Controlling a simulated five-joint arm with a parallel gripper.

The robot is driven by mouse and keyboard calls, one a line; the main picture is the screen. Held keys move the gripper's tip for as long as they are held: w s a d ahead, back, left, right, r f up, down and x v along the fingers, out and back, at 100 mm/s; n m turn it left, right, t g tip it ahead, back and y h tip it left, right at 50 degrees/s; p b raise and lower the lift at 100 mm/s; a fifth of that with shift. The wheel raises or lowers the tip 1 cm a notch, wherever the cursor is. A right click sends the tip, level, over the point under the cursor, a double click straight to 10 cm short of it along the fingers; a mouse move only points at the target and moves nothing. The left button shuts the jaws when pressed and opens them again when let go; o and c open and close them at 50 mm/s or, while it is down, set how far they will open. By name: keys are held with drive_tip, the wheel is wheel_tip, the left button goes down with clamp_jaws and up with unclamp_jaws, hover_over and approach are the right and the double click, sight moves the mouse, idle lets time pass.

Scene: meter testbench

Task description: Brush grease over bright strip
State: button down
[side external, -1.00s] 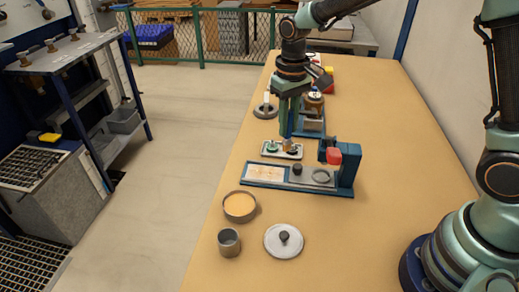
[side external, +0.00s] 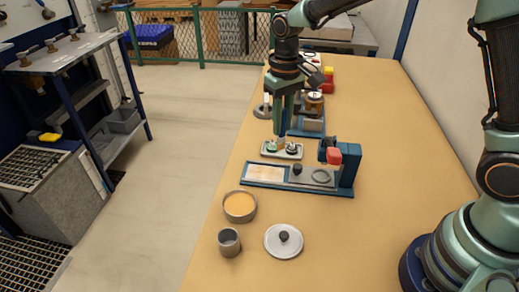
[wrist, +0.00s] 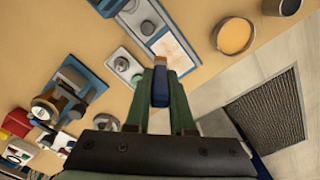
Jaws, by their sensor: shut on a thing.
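My gripper (side external: 280,128) is shut on a slim blue handle (wrist: 160,86), seen between the fingers in the wrist view. A small tan tip shows below the fingers in the side view, over a small pale tray (side external: 268,153); I cannot tell if it touches. The handle looks like the brush's, but its bristles are unclear. A pale strip (side external: 264,173) lies on the left part of a blue-framed bench fixture, nearer the camera than my gripper; it also shows in the wrist view (wrist: 173,52). A round pot (side external: 240,207) holds smooth orange-yellow matter, perhaps the grease.
The fixture has a grey plate with a black knob (side external: 297,168) and a blue upright with a red part (side external: 334,156). A grey cup (side external: 229,242) and a knobbed lid (side external: 284,241) stand in front. A blue stand with a jar (side external: 314,101) is behind. The table's right side is clear.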

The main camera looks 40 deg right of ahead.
drive_tip(key=w+a, duration=0.5)
drive_tip(key=a, duration=0.2)
drive_tip(key=shift+s+a+f, duration=0.1)
drive_tip(key=shift+f, duration=1.75)
drive_tip(key=shift+a+f, duration=0.1)
drive_tip(key=shift+f, duration=1.7)
drive_tip(key=shift+s+d+f, duration=0.4)
drive_tip(key=shift+s+d, duration=2.9)
drive_tip(key=shift+d, duration=0.6)
drive_tip(key=shift+w+a, duration=3.6)
drive_tip(key=shift+w, duration=0.15)
drive_tip(key=shift+w+d, duration=0.25)
drive_tip(key=shift+d, duration=0.15)
drive_tip(key=shift+s+d, duration=3.45)
drive_tip(key=shift+s, duration=0.1)
drive_tip(key=shift+s+d+r, duration=0.1)
drive_tip(key=shift+r, duration=0.05)
wheel_tip(320, 180, up, 8)
